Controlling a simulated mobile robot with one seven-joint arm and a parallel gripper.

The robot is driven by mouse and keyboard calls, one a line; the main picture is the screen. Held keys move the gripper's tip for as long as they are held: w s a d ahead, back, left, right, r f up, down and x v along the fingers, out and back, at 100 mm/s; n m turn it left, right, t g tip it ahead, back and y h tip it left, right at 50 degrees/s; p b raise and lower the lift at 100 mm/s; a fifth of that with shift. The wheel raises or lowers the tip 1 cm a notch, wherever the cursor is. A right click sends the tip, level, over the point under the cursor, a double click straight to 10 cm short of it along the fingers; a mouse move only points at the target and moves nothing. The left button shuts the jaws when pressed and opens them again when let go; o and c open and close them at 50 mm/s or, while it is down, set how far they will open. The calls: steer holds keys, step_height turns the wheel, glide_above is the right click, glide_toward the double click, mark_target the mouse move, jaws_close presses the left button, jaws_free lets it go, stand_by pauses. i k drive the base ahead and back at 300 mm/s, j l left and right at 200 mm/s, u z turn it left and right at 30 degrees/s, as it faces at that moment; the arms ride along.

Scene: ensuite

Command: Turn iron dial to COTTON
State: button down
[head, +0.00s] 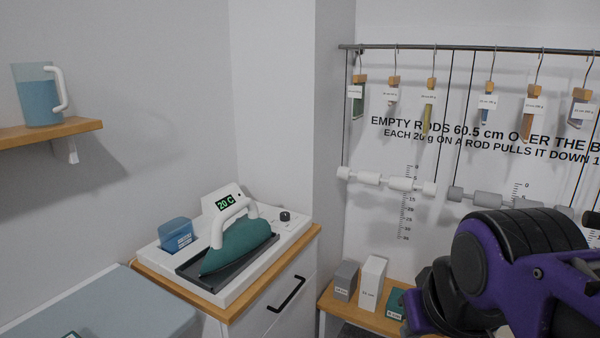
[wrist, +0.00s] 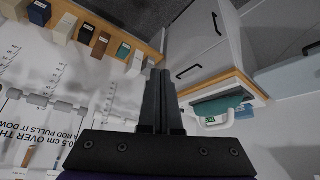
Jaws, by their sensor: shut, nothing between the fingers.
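The teal iron (head: 238,248) with a white handle rests on a dark plate in a white ironing station (head: 222,293) on a wood-topped cabinet. A display (head: 225,202) behind it reads 20 C. A small black dial (head: 285,216) stands at the station's back right corner; its markings are too small to read. In the wrist view, the iron (wrist: 218,105) is to the right of my gripper (wrist: 160,73), and I cannot make out the dial there. My gripper is shut and empty, apart from the station. In the head view only my purple arm shows, at the right.
A blue container (head: 177,233) sits on the station's left. A jug (head: 40,95) stands on a wall shelf (head: 50,133). Hanging tagged samples (head: 429,108) and rods (head: 400,184) line the right wall, above a low shelf with blocks (head: 372,283). A corner pillar stands behind the station.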

mark_target(284, 216)
steer(key=i+l+u, duration=0.1)
steer(key=u, duration=0.25)
steer(key=i+l+u, duration=0.1)
steer(key=u, duration=0.25)
steer(key=i+l+u, duration=0.4)
steer(key=l, duration=0.25)
steer(key=i+l+u, duration=0.15)
steer(key=k+l+u, duration=0.15)
steer(key=l, duration=0.15)
steer(key=k+j+u, duration=0.1)
steer(key=i+l+z, duration=0.25)
steer(key=i+l, duration=0.3)
